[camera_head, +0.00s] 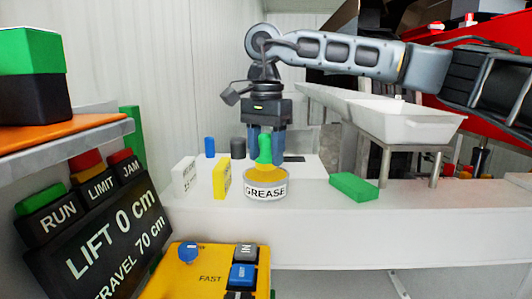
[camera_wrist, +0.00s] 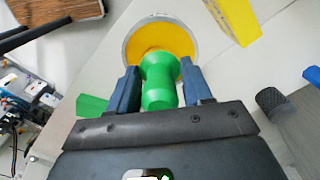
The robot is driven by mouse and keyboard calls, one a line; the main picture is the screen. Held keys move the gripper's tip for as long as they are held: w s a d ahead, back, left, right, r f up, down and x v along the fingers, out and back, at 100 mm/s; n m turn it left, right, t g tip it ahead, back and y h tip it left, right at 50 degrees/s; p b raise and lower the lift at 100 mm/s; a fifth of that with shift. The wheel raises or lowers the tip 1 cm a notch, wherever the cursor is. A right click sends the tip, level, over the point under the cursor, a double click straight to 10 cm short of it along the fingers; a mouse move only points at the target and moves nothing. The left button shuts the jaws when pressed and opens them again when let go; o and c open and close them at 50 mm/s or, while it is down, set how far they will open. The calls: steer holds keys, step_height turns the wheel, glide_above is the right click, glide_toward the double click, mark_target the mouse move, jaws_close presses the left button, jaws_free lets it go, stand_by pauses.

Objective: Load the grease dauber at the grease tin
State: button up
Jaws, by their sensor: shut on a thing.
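The grease tin (camera_head: 266,190) is a low white round tin lettered GREASE, full of yellow grease, standing on the white bench. In the wrist view its rim and yellow grease (camera_wrist: 180,37) lie just beyond my fingertips. The grease dauber (camera_head: 265,146) has a green waisted handle and is held upright over the tin. My gripper (camera_head: 265,143) is shut on this green handle, which also shows between the blue fingers in the wrist view (camera_wrist: 158,80). The dauber's lower end is at or in the grease; I cannot tell how deep.
A yellow block (camera_head: 222,177) and a white lettered block (camera_head: 185,176) stand left of the tin. A green block (camera_head: 354,187) lies to its right. A dark cylinder (camera_head: 238,147) and a small blue one (camera_head: 210,147) stand behind. A white trough (camera_head: 400,118) rises at right. A yellow control box (camera_head: 195,275) is in front.

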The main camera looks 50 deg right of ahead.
mark_target(266, 134)
steer(key=shift+r+p, duration=1.45)
steer(key=shift+r, duration=1.25)
